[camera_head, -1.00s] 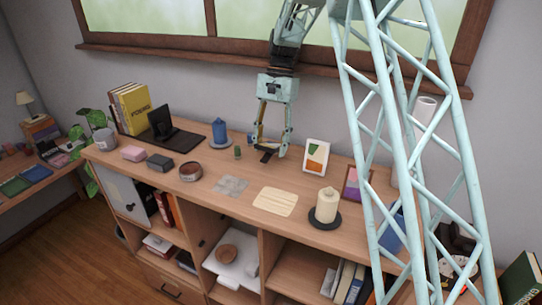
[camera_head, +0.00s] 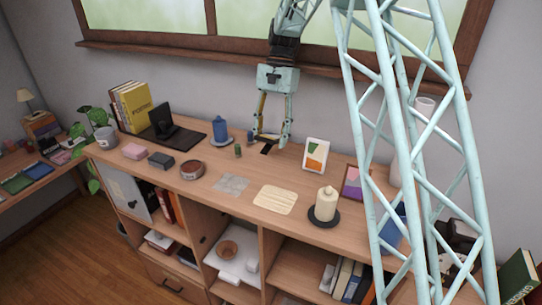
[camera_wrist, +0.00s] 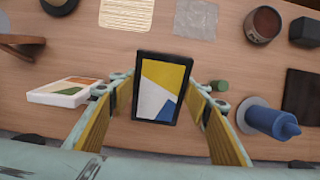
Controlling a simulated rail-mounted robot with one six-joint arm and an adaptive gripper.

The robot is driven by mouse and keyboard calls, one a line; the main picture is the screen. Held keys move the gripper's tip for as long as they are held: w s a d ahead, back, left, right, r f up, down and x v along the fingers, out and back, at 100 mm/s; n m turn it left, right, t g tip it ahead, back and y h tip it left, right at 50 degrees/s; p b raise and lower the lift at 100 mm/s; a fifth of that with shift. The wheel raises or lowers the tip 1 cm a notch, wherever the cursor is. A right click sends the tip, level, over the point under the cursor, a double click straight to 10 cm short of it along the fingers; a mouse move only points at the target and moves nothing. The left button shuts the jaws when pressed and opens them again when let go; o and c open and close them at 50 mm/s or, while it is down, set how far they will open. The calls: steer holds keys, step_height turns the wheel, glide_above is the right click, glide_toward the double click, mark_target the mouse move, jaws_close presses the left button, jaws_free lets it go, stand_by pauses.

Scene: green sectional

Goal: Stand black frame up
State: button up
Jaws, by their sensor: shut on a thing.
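The black frame (camera_wrist: 163,88) shows in the wrist view with its yellow, white and blue picture facing the camera. My gripper (camera_wrist: 162,85) is shut on it, with one yellow-padded finger at each side edge. In the head view my gripper (camera_head: 270,140) hangs low over the back of the wooden top, between the blue candle and the white frame. There the black frame is small and mostly hidden by the fingers; I cannot tell its tilt or whether it touches the top.
A white frame (camera_head: 316,154) stands to the right of my gripper. A blue candle (camera_head: 220,130) and a small green object (camera_head: 238,150) are to the left. The wall is close behind.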

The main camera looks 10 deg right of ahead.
mark_target(276, 140)
steer(key=shift+n+b, duration=0.4)
steer(key=shift+b, duration=0.45)
steer(key=shift+s+r+n+b, duration=0.1)
steer(key=shift+n+b, duration=0.4)
steer(key=shift+b, duration=0.35)
steer(key=n+b, duration=0.1)
steer(key=b, duration=0.1)
steer(key=r+n+b, duration=0.1)
steer(key=b, duration=0.1)
steer(key=shift+s+d+r+g+h+b, duration=0.1)
steer(key=shift+s+d+g+h+b, duration=0.1)
steer(key=shift+s+g+h+b, duration=0.15)
steer(key=n+b, duration=0.1)
steer(key=b, duration=0.1)
steer(key=s+r+n+h+b, duration=0.1)
steer(key=b, duration=0.1)
steer(key=shift+s+d+r+n+b, duration=0.1)
steer(key=shift+d+r+n+b, duration=0.1)
steer(key=shift+n+b, duration=0.1)
steer(key=shift+s+d+r+n+b, duration=0.15)
steer(key=shift+s+r+n+b, duration=0.45)
steer(key=shift+b, duration=0.55)
steer(key=shift+w, duration=0.1)
